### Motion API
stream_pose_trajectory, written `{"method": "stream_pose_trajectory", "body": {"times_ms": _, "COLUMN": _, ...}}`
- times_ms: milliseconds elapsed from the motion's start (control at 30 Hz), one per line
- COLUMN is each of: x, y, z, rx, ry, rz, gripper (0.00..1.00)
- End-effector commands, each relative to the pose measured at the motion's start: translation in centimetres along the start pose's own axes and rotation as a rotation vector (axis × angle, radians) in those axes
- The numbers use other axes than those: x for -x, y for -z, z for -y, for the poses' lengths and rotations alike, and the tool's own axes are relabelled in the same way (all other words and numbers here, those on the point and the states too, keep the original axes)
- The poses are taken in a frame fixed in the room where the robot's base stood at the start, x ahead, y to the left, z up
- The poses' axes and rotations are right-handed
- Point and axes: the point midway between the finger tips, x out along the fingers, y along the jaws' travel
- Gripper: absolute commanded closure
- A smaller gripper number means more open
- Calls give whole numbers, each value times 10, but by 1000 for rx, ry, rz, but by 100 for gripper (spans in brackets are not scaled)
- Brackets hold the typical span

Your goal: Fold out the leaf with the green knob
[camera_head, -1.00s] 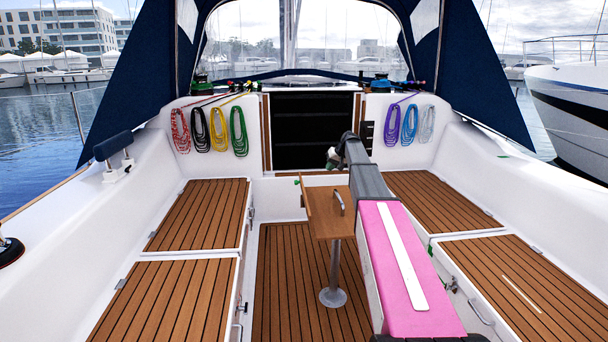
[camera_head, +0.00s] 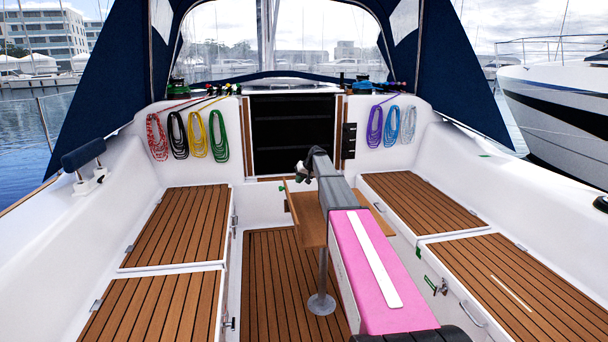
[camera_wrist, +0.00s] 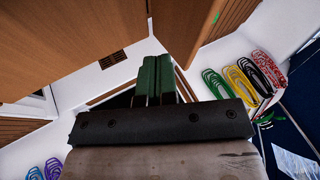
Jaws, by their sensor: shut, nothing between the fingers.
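The wooden table (camera_head: 312,230) stands on a single post in the middle of the cockpit. A small green knob (camera_head: 282,188) shows at its left edge; in the wrist view a green bit (camera_wrist: 216,17) shows on a wooden panel (camera_wrist: 190,30). How far the leaf is folded is hard to tell, as my arm covers the middle. My gripper (camera_head: 303,172) is above the far side of the table, right of the knob. In the wrist view its green fingers (camera_wrist: 153,80) are together and empty, close below the wooden panels.
Wooden bench seats (camera_head: 175,228) lie left and right (camera_head: 425,200), with a slatted floor between. The table post (camera_head: 322,285) stands on the floor. Coiled ropes (camera_head: 219,137) hang beside the dark companionway (camera_head: 292,135). The left floor strip is clear.

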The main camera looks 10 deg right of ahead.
Motion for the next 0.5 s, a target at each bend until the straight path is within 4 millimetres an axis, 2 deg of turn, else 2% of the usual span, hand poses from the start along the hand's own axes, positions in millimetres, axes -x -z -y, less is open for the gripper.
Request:
{"method": "stream_pose_trajectory", "body": {"times_ms": 33, "x": -10, "y": 0, "z": 0, "rx": 0, "ry": 0, "rz": 1, "gripper": 100}}
{"method": "stream_pose_trajectory", "body": {"times_ms": 200, "x": -20, "y": -2, "z": 22, "rx": 1, "ry": 0, "rz": 0, "gripper": 100}}
{"method": "stream_pose_trajectory", "body": {"times_ms": 500, "x": -27, "y": -2, "z": 33, "rx": -1, "ry": 0, "rz": 0, "gripper": 100}}
